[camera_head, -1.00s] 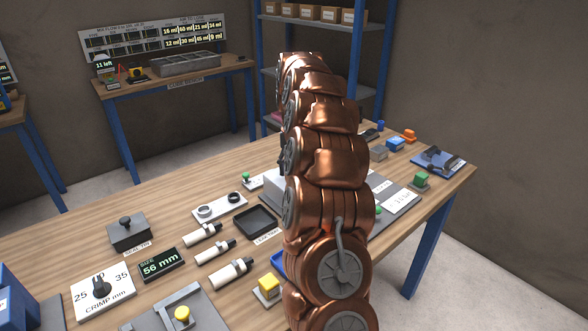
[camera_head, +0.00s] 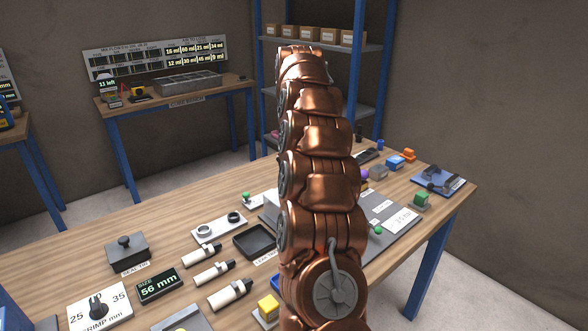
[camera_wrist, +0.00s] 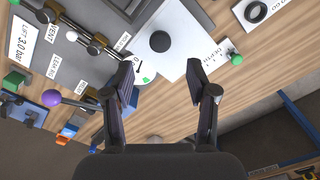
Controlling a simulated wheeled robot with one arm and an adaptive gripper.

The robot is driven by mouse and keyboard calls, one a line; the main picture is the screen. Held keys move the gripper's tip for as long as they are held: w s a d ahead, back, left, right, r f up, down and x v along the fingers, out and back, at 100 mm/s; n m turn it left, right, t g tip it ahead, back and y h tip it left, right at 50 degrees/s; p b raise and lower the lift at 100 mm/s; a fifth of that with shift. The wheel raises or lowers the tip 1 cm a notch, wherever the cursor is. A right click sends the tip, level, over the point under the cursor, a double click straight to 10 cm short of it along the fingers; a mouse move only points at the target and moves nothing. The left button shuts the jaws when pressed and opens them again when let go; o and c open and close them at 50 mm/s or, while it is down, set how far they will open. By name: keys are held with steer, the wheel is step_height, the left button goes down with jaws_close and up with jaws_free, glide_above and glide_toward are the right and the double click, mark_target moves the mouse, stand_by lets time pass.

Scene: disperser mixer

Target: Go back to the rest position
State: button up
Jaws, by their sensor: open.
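My gripper (camera_wrist: 163,78) shows in the wrist view with its two dark fingers spread apart and nothing between them. It hangs above the workbench (camera_wrist: 168,105). Beyond the fingertips is a white plate with a dark round knob (camera_wrist: 160,41). In the head view my copper arm rises over the bench and hides part of it; the gripper itself cannot be seen there.
The workbench (camera_head: 75,258) holds several white cylinders (camera_head: 230,294), a black tray (camera_head: 256,242), a "56 mm" display (camera_head: 159,286) and a yellow button (camera_head: 268,307). A purple ball knob (camera_wrist: 51,98) and a green knob (camera_wrist: 236,59) stand near the gripper. A shelf (camera_head: 350,45) stands behind.

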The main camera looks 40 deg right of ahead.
stand_by(0.4)
steer(key=s+a+r+n, duration=0.1)
steer(key=s+a+n, duration=0.3)
steer(key=a, duration=0.7)
steer(key=s+a+r+n, duration=0.1)
steer(key=s+a+n, duration=0.1)
steer(key=s+a, duration=0.7)
steer(key=s+a+f+n, duration=0.1)
steer(key=s+a+f, duration=0.2)
steer(key=s, duration=0.4)
steer(key=s+a+f+n+g+p, duration=0.1)
steer(key=s+a+f, duration=0.2)
steer(key=s+a, duration=0.2)
steer(key=s+a+f+n, duration=0.1)
steer(key=s+a+f, duration=0.2)
steer(key=s, duration=0.7)
steer(key=shift+s+a+g, duration=0.2)
steer(key=shift+a+g, duration=0.2)
steer(key=shift+a, duration=0.45)
